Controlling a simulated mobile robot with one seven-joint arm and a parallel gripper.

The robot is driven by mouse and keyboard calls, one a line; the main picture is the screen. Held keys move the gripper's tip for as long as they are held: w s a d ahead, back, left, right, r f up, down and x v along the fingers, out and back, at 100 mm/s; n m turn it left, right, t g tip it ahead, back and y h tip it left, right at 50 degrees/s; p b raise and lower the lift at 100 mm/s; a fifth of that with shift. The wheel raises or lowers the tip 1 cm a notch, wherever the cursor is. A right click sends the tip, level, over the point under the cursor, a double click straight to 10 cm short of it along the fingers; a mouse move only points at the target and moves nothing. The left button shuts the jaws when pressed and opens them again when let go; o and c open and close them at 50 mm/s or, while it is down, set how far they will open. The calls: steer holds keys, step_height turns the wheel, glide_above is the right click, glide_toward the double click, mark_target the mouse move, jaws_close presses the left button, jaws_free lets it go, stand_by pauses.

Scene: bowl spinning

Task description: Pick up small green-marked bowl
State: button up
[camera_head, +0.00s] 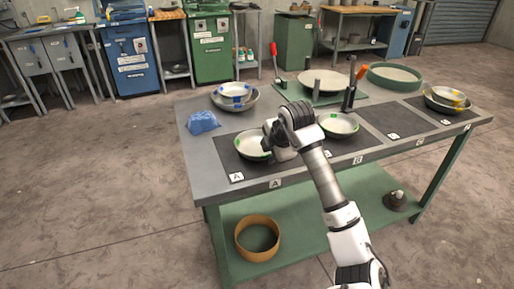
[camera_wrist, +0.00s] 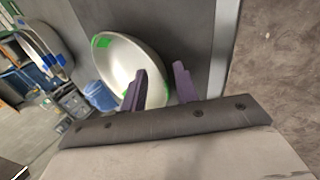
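A small white bowl with green marks (camera_head: 248,146) sits on the dark mat labelled A. It also shows in the wrist view (camera_wrist: 118,62). A second green-marked bowl (camera_head: 338,126), looking larger, sits on the mat labelled B. My gripper (camera_wrist: 160,70) is at the right side of the bowl on mat A. Its two dark fingers are apart. One finger overlaps the bowl's inside and the other appears outside its rim; contact cannot be told. In the head view my wrist hides the fingertips.
Blue-marked bowls (camera_head: 240,104) are stacked behind, next to a crumpled blue cloth (camera_head: 202,122). Yellow-marked bowls (camera_head: 447,100) are stacked at the right end of the grey table (camera_head: 208,165). Upright tools (camera_head: 349,97) and a green-rimmed round tray (camera_head: 394,76) stand at the back.

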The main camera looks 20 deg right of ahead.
steer(key=shift+w+f, duration=0.25)
steer(key=shift+f, duration=0.15)
jaws_close()
step_height(320, 180, up, 20)
steer(key=b, duration=0.1)
stand_by(0.4)
